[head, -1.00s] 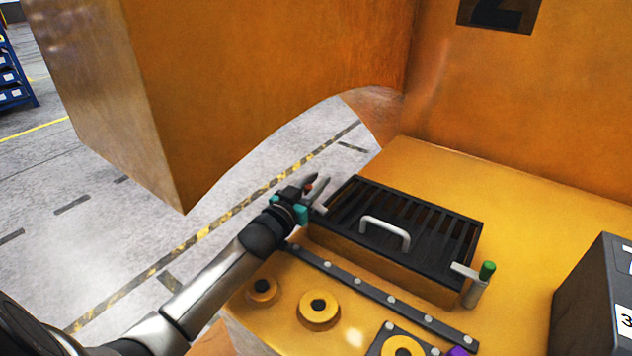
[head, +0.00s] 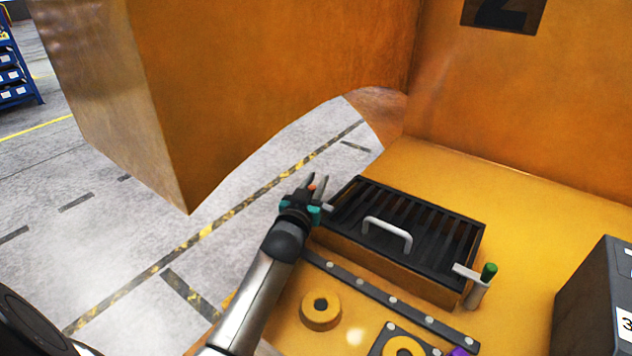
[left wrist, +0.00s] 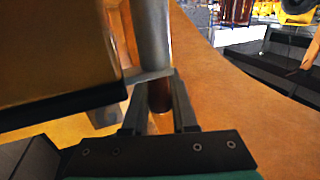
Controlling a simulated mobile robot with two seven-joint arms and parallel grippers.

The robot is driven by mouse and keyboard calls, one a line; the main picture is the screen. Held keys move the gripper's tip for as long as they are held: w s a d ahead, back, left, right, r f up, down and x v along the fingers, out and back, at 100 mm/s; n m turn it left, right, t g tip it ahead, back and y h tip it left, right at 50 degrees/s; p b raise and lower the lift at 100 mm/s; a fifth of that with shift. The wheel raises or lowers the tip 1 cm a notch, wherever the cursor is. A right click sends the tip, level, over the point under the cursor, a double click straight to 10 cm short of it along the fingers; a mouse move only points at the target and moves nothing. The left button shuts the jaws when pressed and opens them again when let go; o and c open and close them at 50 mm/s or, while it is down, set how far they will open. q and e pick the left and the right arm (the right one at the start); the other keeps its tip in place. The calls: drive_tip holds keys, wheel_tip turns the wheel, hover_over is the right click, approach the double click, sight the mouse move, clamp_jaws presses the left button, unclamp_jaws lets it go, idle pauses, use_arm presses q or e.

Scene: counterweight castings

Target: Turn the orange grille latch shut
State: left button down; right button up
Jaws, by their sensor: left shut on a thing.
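The black slatted grille (head: 405,262) lies on a yellow casting, with a pale handle (head: 388,233) on top. At its left end my left gripper (head: 318,182) is shut on the orange grille latch (head: 312,187); a small orange-red bit of its grip shows between the fingers. In the left wrist view the fingers (left wrist: 158,108) stand either side of the latch's brownish-orange grip (left wrist: 160,94), below a grey bar. Most of this latch is hidden by the gripper in the head view. A second latch with a green grip (head: 489,271) is at the grille's right end.
A large orange block (head: 280,90) hangs over the upper left, and an orange wall (head: 530,110) rises behind. A dark box (head: 590,300) stands at right. A bolted dark strip (head: 375,292) and yellow rings (head: 320,309) lie in front. Open floor is at left.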

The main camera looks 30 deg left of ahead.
use_arm(q)
drive_tip(key=c, duration=0.7)
unclamp_jaws()
drive_tip(key=p+v, duration=0.1)
drive_tip(key=v, duration=1.4)
drive_tip(key=shift+s, duration=0.15)
